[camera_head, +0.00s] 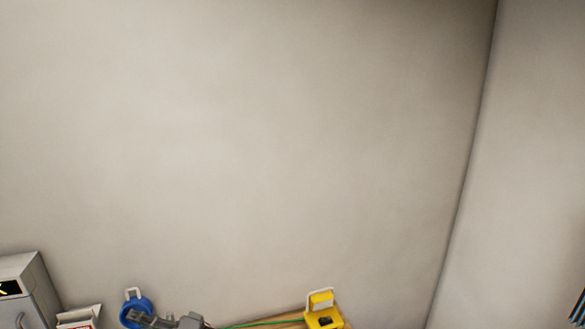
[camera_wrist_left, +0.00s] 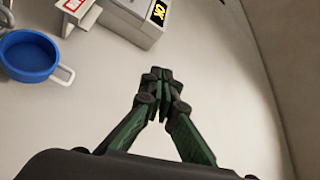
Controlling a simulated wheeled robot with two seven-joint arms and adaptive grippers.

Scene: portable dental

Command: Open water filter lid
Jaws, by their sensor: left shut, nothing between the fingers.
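A round blue part with a raised rim (camera_wrist_left: 28,56) and a white handle (camera_wrist_left: 64,75) shows at the upper left of the left wrist view; I take it for the water filter. My right gripper is not clearly in view.
A grey-white box-shaped device (camera_head: 22,285) with a dark display stands at the lower left. A white and red box (camera_head: 78,317) is beside it. A yellow item (camera_head: 323,311) stands at the bottom centre. A bare pale wall (camera_head: 250,140) fills most of the head view.

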